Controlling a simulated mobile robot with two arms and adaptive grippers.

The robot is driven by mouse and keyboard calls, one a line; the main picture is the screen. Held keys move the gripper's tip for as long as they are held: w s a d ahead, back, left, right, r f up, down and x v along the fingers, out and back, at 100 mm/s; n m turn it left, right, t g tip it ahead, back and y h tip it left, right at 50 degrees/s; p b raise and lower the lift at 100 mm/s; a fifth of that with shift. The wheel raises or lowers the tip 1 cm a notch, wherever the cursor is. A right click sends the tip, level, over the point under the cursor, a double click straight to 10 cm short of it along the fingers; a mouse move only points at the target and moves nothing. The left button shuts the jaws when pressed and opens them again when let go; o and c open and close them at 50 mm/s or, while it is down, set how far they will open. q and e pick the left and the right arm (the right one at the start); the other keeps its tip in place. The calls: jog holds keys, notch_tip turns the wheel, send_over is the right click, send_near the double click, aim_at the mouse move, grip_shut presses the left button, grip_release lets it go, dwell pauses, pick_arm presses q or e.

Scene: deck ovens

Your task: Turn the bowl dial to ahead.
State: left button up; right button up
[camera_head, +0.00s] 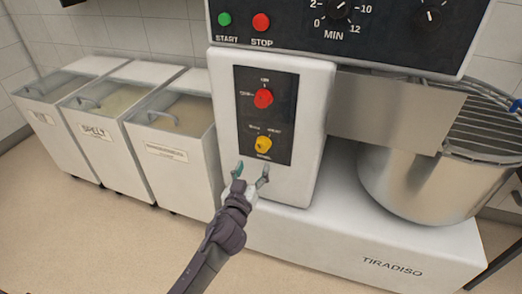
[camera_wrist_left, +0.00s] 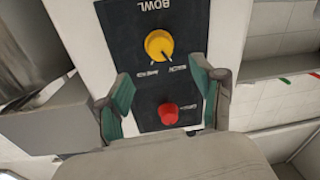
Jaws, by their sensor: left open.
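The yellow bowl dial (camera_head: 263,144) sits low on the black panel of the white mixer column, above a small label. In the left wrist view the panel is inverted, the label there reads BOWL, and the yellow dial (camera_wrist_left: 159,44) has a dark mark pointing down and slightly right. The small position words beside it are too blurred to read surely. My left gripper (camera_head: 251,173) is open and empty, just below the dial and apart from it in the head view. Its fingers (camera_wrist_left: 160,78) flank the panel in the wrist view. My right gripper is not seen.
A red dial (camera_head: 263,98) sits above the yellow one. Green START (camera_head: 225,19) and red STOP (camera_head: 261,22) buttons are higher up. The steel bowl (camera_head: 410,185) with a wire guard stands right. Several white bins (camera_head: 180,150) stand left. Floor in front is clear.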

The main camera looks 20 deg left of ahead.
aim_at(261, 148)
pick_arm(q)
jog(key=w, duration=0.8)
jog(key=shift+a, duration=0.2)
jog(key=shift+w+b, duration=0.3)
jog(key=shift+w, duration=0.25)
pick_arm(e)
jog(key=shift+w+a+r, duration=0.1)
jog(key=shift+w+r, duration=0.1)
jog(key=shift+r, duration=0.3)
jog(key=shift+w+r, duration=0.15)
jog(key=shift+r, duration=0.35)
pick_arm(q)
jog(key=c, duration=1.1)
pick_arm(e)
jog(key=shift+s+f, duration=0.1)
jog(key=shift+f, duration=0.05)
